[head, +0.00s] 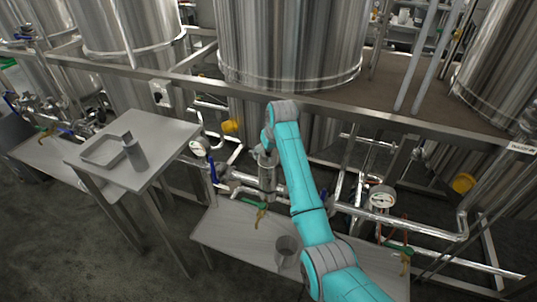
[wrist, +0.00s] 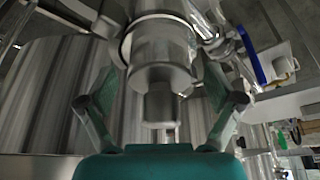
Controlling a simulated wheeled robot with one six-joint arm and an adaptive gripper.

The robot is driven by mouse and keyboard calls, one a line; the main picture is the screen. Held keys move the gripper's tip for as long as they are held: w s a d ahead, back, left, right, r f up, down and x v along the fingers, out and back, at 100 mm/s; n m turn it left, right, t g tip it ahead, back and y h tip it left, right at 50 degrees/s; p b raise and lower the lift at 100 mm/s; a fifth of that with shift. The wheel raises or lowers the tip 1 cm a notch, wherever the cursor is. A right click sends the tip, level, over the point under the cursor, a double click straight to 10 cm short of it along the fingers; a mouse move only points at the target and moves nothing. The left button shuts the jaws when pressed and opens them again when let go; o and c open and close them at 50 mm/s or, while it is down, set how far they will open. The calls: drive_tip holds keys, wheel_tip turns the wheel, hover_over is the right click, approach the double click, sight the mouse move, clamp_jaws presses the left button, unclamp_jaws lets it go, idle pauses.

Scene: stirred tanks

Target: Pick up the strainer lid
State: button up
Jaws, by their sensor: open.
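The strainer lid (wrist: 160,60) looks like a grey metal cap with a narrower round knob (wrist: 160,107) pointing toward my wrist. In the head view the upright metal strainer body (head: 267,178) stands on the pipework behind the low bench, its top partly hidden by my wrist. My gripper (wrist: 160,82) is open, with one finger on each side of the lid. Gaps show between the fingers and the metal, and nothing is held. In the head view my gripper is mostly hidden by my own arm at the strainer's top.
A taller steel table (head: 170,130) at left holds an open tray (head: 103,153) and a grey cylinder (head: 134,155). A low bench (head: 228,228) carries a metal cup (head: 287,250). Pressure gauges (head: 382,199), pipes and a blue-handled valve (wrist: 250,55) crowd the strainer. Large tanks (head: 290,45) stand behind.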

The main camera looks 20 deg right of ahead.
drive_tip(key=shift+w+f, duration=0.2)
drive_tip(key=shift+f, duration=0.25)
drive_tip(key=c, duration=1.5)
drive_tip(key=shift+r, duration=0.1)
drive_tip(key=shift+c, duration=0.2)
